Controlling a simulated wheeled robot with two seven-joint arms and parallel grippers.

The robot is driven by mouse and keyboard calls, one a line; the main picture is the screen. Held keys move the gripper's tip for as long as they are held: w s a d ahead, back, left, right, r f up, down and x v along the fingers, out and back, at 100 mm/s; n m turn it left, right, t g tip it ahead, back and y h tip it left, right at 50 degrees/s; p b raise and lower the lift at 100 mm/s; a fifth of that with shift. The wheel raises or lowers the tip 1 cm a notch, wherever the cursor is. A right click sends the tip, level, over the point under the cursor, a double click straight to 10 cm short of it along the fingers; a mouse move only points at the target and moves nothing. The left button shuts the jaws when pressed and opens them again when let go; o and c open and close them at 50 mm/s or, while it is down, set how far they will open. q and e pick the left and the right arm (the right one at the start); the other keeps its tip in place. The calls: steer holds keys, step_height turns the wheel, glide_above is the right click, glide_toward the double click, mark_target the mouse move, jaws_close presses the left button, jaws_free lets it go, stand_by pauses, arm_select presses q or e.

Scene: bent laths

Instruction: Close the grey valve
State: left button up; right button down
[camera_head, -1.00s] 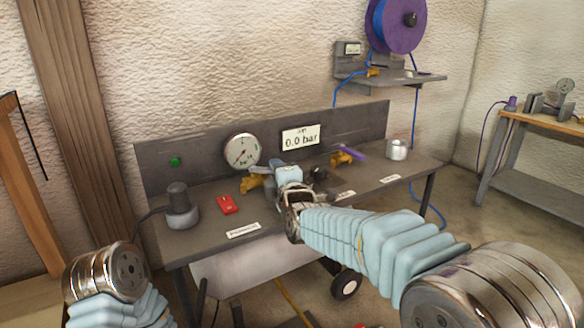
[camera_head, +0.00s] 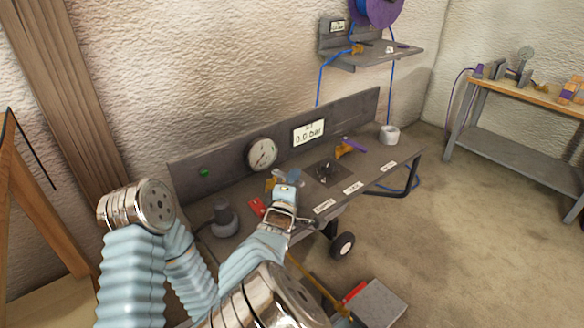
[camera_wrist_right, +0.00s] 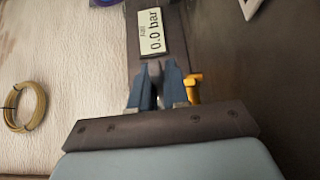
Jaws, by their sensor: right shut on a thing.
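The grey valve's brass-yellow body (camera_head: 270,185) sits on the bench below the round gauge, just left of my right gripper. Yellow metal (camera_wrist_right: 193,88) also shows beside the fingers in the right wrist view. My right gripper (camera_head: 286,178) is at the valve with its blue fingers close together. In the right wrist view, the fingers (camera_wrist_right: 158,82) are shut on a narrow grey part, apparently the valve's handle. The fingers hide most of the handle, so its angle cannot be read. My left gripper is out of view.
The round gauge (camera_head: 262,153) and a 0.0 bar display (camera_head: 308,132) are on the back panel. A purple-handled valve (camera_head: 350,147), a dark plate (camera_head: 326,172), a red object (camera_head: 257,206) and a grey-capped device (camera_head: 223,217) are nearby. A white roll (camera_head: 389,134) stands at the far end.

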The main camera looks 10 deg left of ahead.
stand_by(0.3)
steer(key=c, duration=1.2)
jaws_free()
steer(key=s, duration=0.4)
steer(key=s+a, duration=0.1)
steer(key=s, duration=0.4)
steer(key=s+a, duration=0.1)
steer(key=s, duration=0.3)
steer(key=shift+s, duration=0.3)
